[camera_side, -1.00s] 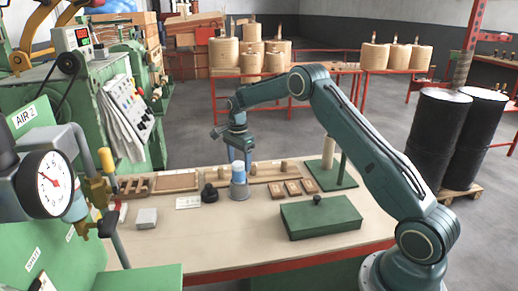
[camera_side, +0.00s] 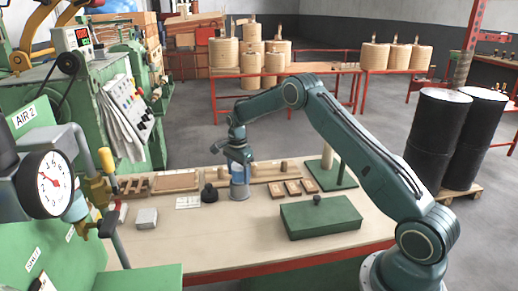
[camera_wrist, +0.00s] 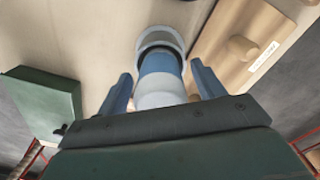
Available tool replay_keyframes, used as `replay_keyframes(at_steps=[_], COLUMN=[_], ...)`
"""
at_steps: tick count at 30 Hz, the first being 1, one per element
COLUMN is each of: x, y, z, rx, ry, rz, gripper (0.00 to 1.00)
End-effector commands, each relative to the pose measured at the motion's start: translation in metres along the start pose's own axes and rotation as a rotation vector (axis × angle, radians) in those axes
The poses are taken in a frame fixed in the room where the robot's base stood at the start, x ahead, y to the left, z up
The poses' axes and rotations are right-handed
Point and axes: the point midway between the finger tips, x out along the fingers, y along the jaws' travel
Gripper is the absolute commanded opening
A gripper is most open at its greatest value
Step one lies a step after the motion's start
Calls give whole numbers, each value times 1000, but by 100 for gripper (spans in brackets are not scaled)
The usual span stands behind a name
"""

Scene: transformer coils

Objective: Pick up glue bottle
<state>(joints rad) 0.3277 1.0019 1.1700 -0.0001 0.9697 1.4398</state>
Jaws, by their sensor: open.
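The glue bottle (camera_side: 239,184), blue and whitish with a grey rounded base, stands upright on the workbench in the side view. My gripper (camera_side: 240,170) is directly above it, pointing down, with its fingers low around the upper part of the bottle. In the wrist view the bottle (camera_wrist: 160,66) shows between the two blue fingers of my gripper (camera_wrist: 160,72). A gap shows on each side, so the fingers are open and do not hold it. The near end of the bottle is partly hidden by the gripper body.
A black round item (camera_side: 209,194) stands close left of the bottle. A wooden board with knobs (camera_wrist: 237,45) lies close behind it. A green box (camera_side: 320,217) sits to the right, and small wooden blocks (camera_side: 293,188) lie between.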

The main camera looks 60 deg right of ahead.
Motion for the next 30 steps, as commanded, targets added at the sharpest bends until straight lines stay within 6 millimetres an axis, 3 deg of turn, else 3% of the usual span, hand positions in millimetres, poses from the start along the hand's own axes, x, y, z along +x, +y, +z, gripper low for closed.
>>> replay_keyframes(at_steps=[2, 9, 10, 22, 30], x=[0, 0, 0, -6, -33], y=[0, 0, 0, 0, -1], z=[0, 0, 0, 0, 0], rx=[0, 0, 0, 0, 0], ry=[0, 0, 0, 0, 1], rz=[0, 0, 0, -1, -4], gripper=[66, 19, 17, 17, 17])
